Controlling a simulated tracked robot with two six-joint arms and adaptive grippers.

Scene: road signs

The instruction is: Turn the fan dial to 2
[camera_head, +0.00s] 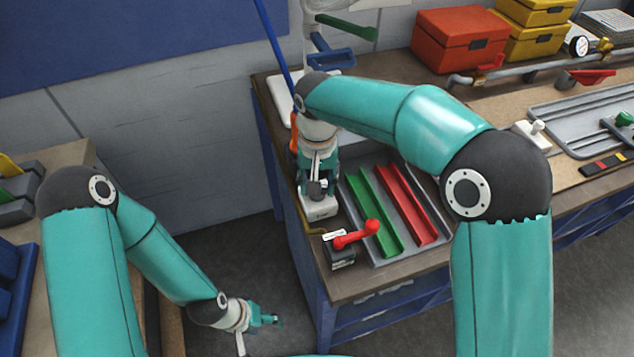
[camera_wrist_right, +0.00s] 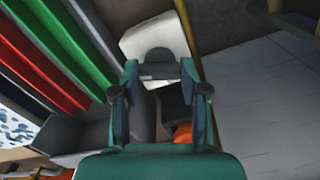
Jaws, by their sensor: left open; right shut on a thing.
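A small white box (camera_head: 320,208) with a dark grey knob on top, apparently the fan dial, stands at the left end of the workbench. My right gripper (camera_head: 318,184) points down over it and is shut on the grey knob. In the right wrist view the knob (camera_wrist_right: 158,69) sits between the fingertips of the right gripper (camera_wrist_right: 160,78), and the white box (camera_wrist_right: 150,36) shows beyond. No dial marks are readable, and the fan cannot be made out. My left gripper (camera_head: 266,320) is open and empty, low over the floor between the benches.
A red lever (camera_head: 357,235) on a small box stands near the bench's front corner. A grey tray (camera_head: 375,219) with green and red channels lies beside the dial. An orange thing (camera_head: 293,132) is close behind my right gripper. Red and yellow boxes (camera_head: 460,40) stand farther back.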

